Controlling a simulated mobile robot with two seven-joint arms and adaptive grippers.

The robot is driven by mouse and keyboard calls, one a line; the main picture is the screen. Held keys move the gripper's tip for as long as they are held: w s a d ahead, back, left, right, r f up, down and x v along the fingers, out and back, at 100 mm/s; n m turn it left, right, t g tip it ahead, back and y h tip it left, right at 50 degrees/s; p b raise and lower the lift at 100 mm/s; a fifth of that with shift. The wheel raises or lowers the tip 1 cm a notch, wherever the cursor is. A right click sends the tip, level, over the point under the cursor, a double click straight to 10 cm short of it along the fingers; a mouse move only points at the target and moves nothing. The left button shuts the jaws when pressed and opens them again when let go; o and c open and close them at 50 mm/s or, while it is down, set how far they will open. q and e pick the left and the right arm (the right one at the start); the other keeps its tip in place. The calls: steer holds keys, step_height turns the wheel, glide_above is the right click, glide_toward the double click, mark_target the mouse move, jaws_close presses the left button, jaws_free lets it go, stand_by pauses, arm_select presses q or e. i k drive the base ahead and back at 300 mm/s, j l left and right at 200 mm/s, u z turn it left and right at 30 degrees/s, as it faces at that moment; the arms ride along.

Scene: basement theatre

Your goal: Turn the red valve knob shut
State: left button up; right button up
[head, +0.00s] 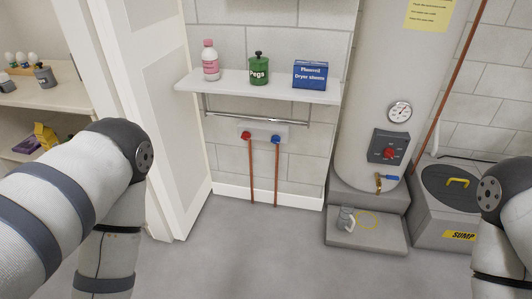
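A red valve knob (246,136) sits on a white wall plate (264,131), on top of the left of two copper pipes. A blue valve knob (276,139) is beside it on the right pipe. Both are on the block wall below a white shelf. Another red knob (389,154) is on the dark control box of the water heater at right. Parts of my left and right arms show at the left and right edges. Neither gripper is in view, and nothing of mine touches the knobs.
A white door (158,90) stands at left. The water heater (372,90) and the sump box (443,205) are at right. The middle floor is clear.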

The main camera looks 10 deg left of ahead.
mark_target(245, 135)
steer(key=i+j, duration=0.15)
steer(key=i, duration=0.25)
steer(key=i+j, duration=0.1)
steer(key=i, duration=0.3)
steer(key=i+j, duration=0.15)
steer(key=i, duration=0.25)
